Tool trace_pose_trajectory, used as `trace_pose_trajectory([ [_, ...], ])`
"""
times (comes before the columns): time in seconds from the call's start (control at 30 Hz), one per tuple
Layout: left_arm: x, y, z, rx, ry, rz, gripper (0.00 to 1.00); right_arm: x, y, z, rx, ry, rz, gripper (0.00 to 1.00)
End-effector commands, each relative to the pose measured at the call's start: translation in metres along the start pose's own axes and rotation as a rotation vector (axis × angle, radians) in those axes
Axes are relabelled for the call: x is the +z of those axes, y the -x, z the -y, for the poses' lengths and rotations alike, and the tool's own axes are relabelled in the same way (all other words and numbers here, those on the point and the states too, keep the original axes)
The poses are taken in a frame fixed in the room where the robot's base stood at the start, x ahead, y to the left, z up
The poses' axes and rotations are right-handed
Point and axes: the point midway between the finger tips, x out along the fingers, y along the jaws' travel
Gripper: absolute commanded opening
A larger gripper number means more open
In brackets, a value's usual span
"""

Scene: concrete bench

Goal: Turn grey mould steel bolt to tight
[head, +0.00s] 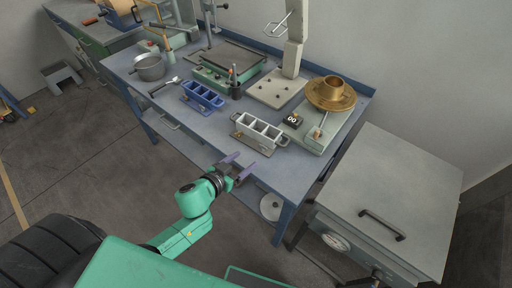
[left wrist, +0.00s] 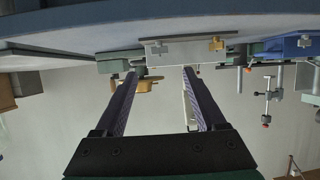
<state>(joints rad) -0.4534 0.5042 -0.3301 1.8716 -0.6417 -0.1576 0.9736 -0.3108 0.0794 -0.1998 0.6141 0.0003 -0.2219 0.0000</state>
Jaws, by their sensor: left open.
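The grey mould (head: 258,134), an open box with several compartments, stands on the blue-grey bench (head: 200,128) near its front edge. I cannot tell from the frames how tight either is. My left gripper (head: 240,166) is open and empty, in front of the bench edge and apart from the mould. Its two dark fingers (left wrist: 160,72) point toward the mould. My right gripper is in neither view.
A blue mould (head: 203,96) stands to the left of the grey one. A small black display box (head: 292,120) and a brass flanged piece (head: 331,93) are to its right. A metal pot (head: 149,68) is at the left. A grey cabinet (head: 395,190) stands beside the bench.

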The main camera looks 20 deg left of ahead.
Motion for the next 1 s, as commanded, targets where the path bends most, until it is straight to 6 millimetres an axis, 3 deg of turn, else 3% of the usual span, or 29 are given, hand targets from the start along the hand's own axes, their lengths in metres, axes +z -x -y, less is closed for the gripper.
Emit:
trace_pose_trajectory([
  [0.2,-0.001,-0.059,0.000,-0.001,0.000,-0.003,0.72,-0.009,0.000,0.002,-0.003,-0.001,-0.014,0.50],
  [0.33,0.000,-0.085,0.000,-0.001,0.000,-0.002,0.72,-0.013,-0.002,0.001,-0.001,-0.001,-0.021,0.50],
  [0.5,-0.001,-0.098,0.000,0.001,0.001,-0.001,0.72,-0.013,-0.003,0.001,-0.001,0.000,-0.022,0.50],
  [0.7,-0.001,-0.098,0.000,0.001,0.001,0.000,0.72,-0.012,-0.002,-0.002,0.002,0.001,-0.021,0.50],
  [0.9,0.000,-0.098,0.000,0.001,0.000,0.000,0.00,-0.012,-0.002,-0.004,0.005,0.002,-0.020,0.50],
  [1.0,0.000,-0.097,0.000,0.001,0.000,0.000,0.00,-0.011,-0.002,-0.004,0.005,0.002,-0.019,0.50],
])
